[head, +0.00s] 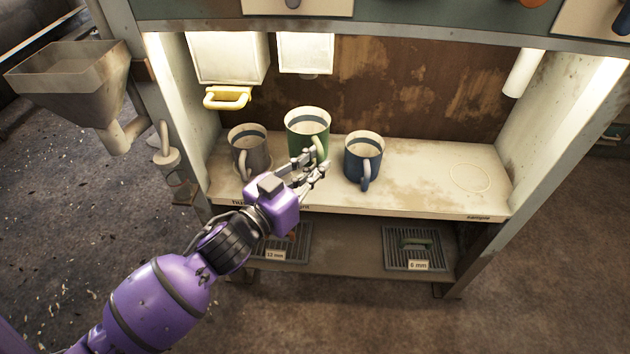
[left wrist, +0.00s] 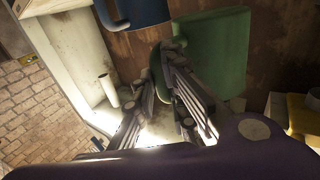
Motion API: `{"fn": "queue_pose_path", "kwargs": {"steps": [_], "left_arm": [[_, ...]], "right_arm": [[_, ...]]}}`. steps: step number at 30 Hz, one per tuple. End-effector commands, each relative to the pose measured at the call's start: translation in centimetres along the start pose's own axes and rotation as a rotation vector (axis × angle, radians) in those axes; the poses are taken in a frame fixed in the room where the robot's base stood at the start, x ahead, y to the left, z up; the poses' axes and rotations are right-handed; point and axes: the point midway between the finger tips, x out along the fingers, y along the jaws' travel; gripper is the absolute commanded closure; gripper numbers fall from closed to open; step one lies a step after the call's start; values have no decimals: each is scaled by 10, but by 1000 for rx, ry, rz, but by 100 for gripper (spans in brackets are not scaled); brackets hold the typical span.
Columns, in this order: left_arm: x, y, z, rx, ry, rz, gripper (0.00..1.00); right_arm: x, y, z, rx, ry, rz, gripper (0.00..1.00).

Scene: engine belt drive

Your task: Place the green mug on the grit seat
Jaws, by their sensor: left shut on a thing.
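The green mug (head: 301,144) stands out between a grey mug and a blue mug, and its rim shows higher in the head view. My left gripper (head: 316,170) is shut on its handle, in front of the mug. In the left wrist view the green mug (left wrist: 212,50) fills the upper middle, with its handle between my fingers (left wrist: 172,85). I cannot tell whether its base touches the shelf. The lettering on the shelf's front edge (head: 400,211) is partly hidden by my left gripper, so the grit seat is not clearly seen. My right gripper is out of view.
The grey mug (head: 250,155) stands close on the left, the blue mug (head: 356,160) close on the right. An empty ring outline (head: 469,178) lies near the "sample" label, with free shelf around it. Hoppers (head: 226,58) hang above. Grates (head: 414,247) lie on the lower shelf.

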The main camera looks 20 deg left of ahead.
Motion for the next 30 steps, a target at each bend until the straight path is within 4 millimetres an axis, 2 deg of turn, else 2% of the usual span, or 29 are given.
{"fn": "queue_pose_path", "kwargs": {"steps": [1, 4, 7, 14, 21, 30], "left_arm": [[8, -6, 17, 0, -3, -1, 100], [19, -14, 34, -1, -3, -1, 100], [27, -20, 45, 0, -1, 0, 100], [35, -26, 55, 0, 0, 0, 100], [38, -28, 91, -3, -3, 0, 100], [38, -28, 89, -1, 1, 1, 100]], "right_arm": [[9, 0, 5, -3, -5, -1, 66], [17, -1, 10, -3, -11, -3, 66], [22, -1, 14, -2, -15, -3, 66], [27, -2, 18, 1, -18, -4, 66], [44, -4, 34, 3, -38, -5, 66], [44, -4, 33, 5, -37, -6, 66]]}}
